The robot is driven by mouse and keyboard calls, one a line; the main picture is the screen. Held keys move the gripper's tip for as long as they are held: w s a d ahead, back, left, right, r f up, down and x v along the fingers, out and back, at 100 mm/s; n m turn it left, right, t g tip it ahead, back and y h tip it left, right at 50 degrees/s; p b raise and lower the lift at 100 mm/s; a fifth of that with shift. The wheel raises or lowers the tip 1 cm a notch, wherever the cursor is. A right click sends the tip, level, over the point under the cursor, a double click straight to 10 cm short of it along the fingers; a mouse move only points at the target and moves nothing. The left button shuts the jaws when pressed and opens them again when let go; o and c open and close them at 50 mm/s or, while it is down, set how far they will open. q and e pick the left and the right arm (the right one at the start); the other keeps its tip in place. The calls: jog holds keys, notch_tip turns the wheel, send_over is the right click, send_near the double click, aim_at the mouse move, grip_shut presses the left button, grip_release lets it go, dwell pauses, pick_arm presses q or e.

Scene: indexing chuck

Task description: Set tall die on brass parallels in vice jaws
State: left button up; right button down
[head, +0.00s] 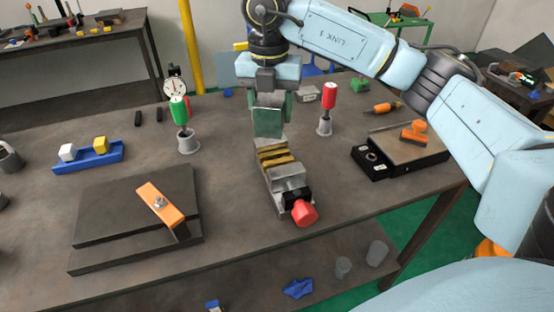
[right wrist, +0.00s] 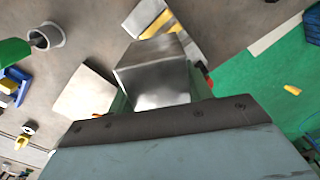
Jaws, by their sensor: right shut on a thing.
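The vice (head: 288,177) stands mid-table with a red handle knob (head: 305,213) at its near end. Brass parallels (head: 277,158) lie across it between the jaws; a brass strip (right wrist: 158,22) also shows at the top of the right wrist view. My right gripper (head: 268,122) has green fingers and hangs over the far end of the vice. It is shut on a shiny grey metal block, the tall die (right wrist: 155,80), seen between the fingers in the right wrist view. In the head view the near finger mostly hides the die. I cannot tell whether it touches the vice. My left gripper is out of view.
A red-handled tool (head: 329,95) in a cup stands right of the gripper, a green-handled one (head: 179,110) left. A blue tray (head: 88,158) holds cubes. A black-based device (head: 405,147) stands right.

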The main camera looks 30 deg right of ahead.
jog(key=m, duration=0.4)
jog(key=d+m+b, duration=0.1)
jog(key=m, duration=0.1)
jog(key=shift+w+r+m, duration=0.25)
jog(key=shift+r+m, duration=0.15)
jog(key=m, duration=0.4)
jog(key=shift+d+r+b, duration=0.25)
jog(key=shift+d+b, duration=0.05)
jog(key=shift+d, duration=0.05)
jog(key=shift+d+m, duration=0.1)
jog(key=shift+m, duration=0.5)
notch_tip(320, 180, down, 4)
jog(key=shift+f+b, duration=0.2)
jog(key=shift+b, duration=0.2)
notch_tip(320, 180, down, 5)
jog(key=shift+w+f+b, duration=0.1)
jog(key=shift+f+b, duration=0.05)
jog(key=shift+b, duration=0.2)
jog(key=shift+f, duration=0.1)
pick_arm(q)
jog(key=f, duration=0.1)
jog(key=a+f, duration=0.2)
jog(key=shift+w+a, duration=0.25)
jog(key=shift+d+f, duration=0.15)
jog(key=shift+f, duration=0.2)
pick_arm(e)
jog(key=shift+f, duration=0.6)
